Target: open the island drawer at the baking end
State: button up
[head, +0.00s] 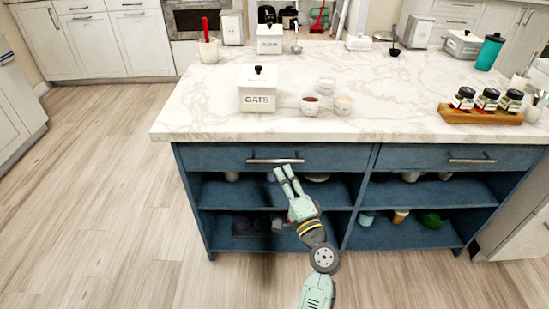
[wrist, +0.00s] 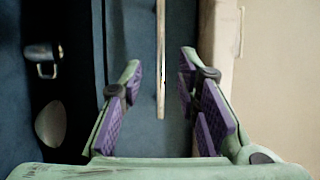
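The blue island has two drawers side by side under its marble top. The left drawer (head: 225,158), below the oats canister (head: 258,90) and small bowls, is closed, with a horizontal metal bar handle (head: 275,161). The right drawer (head: 425,160) is also closed, with its own bar handle (head: 472,161). My gripper (head: 282,171) is at the left drawer's front, just below its handle in the picture. In the wrist view, my gripper (wrist: 160,65) is open, and the handle (wrist: 160,95) shows between its two fingers, apart from both. I cannot tell how deep the handle sits between them.
Open shelves (head: 240,194) below the drawers hold bowls, cups and dark items, partly hidden by my arm. The countertop (head: 200,110) overhangs the drawer fronts. A wooden spice rack (head: 480,116) stands at the right. The wooden floor (head: 110,190) at left is clear.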

aim_at(275, 160)
jog(key=p+x, duration=0.1)
jog(key=x, duration=0.6)
jog(key=shift+w+a+r+p, duration=0.1)
jog(key=shift+w+p, duration=0.1)
jog(key=shift+p, duration=0.1)
jog(key=shift+c, duration=0.4)
grip_shut()
